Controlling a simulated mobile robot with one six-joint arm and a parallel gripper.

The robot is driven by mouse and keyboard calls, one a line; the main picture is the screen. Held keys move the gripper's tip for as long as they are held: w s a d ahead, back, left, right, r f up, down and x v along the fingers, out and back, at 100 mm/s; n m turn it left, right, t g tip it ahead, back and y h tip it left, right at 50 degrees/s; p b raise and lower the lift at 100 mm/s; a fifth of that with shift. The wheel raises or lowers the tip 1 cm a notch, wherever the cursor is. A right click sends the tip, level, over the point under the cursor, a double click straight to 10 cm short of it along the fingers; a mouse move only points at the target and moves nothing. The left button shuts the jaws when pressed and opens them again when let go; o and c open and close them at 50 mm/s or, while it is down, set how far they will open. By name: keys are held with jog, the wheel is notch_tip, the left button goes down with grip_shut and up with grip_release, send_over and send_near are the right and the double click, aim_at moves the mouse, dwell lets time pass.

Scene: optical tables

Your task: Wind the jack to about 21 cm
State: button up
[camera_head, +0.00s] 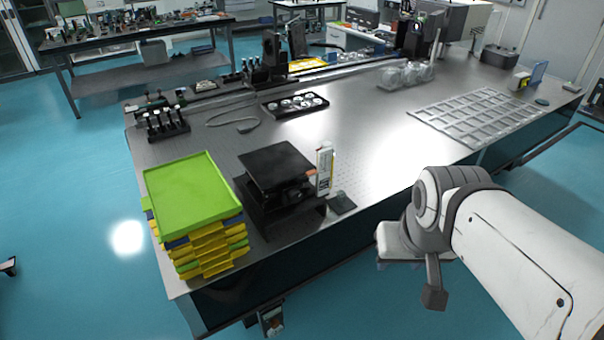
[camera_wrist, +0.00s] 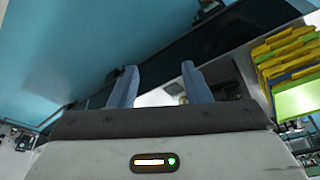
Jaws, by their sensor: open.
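The jack (camera_head: 277,167) is a black lab jack with a flat square top plate, standing near the front edge of the optical table. A white upright scale or label (camera_head: 325,172) stands at its right side. Its winding knob cannot be made out clearly. My gripper shows in the wrist view (camera_wrist: 158,88), with two blue-grey fingers apart and nothing between them. In the head view my arm reaches in from the right, and its end is off the table's front edge, to the right of the jack and apart from it. The jack cannot be made out in the wrist view.
A stack of green, yellow and blue trays (camera_head: 190,200) stands left of the jack; it also shows in the wrist view (camera_wrist: 290,65). A black holder with round optics (camera_head: 295,104) lies behind. A flat grid (camera_head: 480,117) lies at the right. The table middle (camera_head: 370,140) is clear.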

jog(key=o, duration=0.3)
jog(key=w+f+t+b, duration=0.1)
jog(key=w+f+b, duration=0.2)
jog(key=w, duration=0.1)
jog(key=w+f+n+t+b, duration=0.1)
jog(key=w+f+t+b, duration=0.1)
jog(key=w+b, duration=0.2)
jog(key=w+f+t+b, duration=0.1)
jog(key=w+f+b, duration=0.2)
jog(key=w, duration=0.2)
jog(key=shift+w+d+f+t+h, duration=0.1)
jog(key=shift+w+f+t+h, duration=0.25)
jog(key=shift+t+h, duration=0.05)
jog(key=shift+o, duration=0.2)
jog(key=n+t+y+b, duration=0.75)
jog(key=y+b, duration=0.35)
jog(key=b, duration=0.8)
send_near(298, 197)
jog(key=x, duration=0.2)
jog(key=shift+n+g, duration=0.25)
jog(key=shift+g, duration=0.1)
jog(key=x, duration=0.7)
jog(key=shift+w+r, duration=0.1)
jog(key=shift+w, duration=0.1)
jog(key=shift+c, duration=0.4)
jog(key=c, duration=0.9)
